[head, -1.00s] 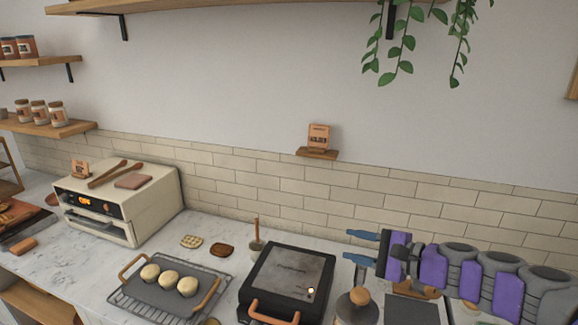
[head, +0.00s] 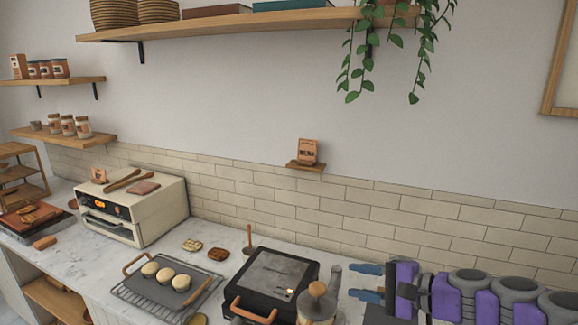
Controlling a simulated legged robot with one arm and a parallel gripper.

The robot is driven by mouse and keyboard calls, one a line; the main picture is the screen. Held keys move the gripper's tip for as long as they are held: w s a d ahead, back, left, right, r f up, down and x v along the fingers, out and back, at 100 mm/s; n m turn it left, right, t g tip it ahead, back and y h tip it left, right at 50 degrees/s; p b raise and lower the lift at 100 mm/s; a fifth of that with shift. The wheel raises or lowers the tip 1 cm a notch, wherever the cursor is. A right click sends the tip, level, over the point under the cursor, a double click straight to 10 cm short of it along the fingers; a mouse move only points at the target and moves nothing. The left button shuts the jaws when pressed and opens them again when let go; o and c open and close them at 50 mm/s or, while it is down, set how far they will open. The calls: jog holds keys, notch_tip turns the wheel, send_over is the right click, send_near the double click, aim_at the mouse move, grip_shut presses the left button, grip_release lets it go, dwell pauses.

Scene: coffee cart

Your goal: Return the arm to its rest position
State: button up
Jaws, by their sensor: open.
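My gripper (head: 368,282) is at the lower right in the head view, with its blue fingers spread apart and pointing left. Nothing shows between the fingers. My purple and grey arm (head: 447,294) stretches in from the right edge, roughly level, in front of the tiled wall. The gripper appears to the right of a kettle-like pot with a wooden knob (head: 318,292) and the black press (head: 272,280). I cannot tell how high it is above the counter.
On the marble counter (head: 77,262) stand a cream toaster oven (head: 150,212) and a wire rack (head: 128,294) with a tray of several buns (head: 166,275). A small wall ledge (head: 306,167) holds a card. A wooden shelf (head: 235,25) and hanging plant (head: 412,50) are above.

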jog(key=s+a+f+n+g+h, duration=0.4)
jog(key=s+a+n+g, duration=0.5)
jog(key=s, duration=0.6)
jog(key=s+d+f+n+h, duration=0.1)
jog(key=s+d+f+h, duration=0.2)
jog(key=s, duration=0.5)
jog(key=s+d+f+n+g+h, duration=0.1)
jog(key=s+d+f+h, duration=0.3)
jog(key=s, duration=0.5)
jog(key=shift+d+f+n+h, duration=0.15)
jog(key=shift+d+n+h, duration=0.25)
jog(key=shift+d+n, duration=0.45)
jog(key=shift+a, duration=0.3)
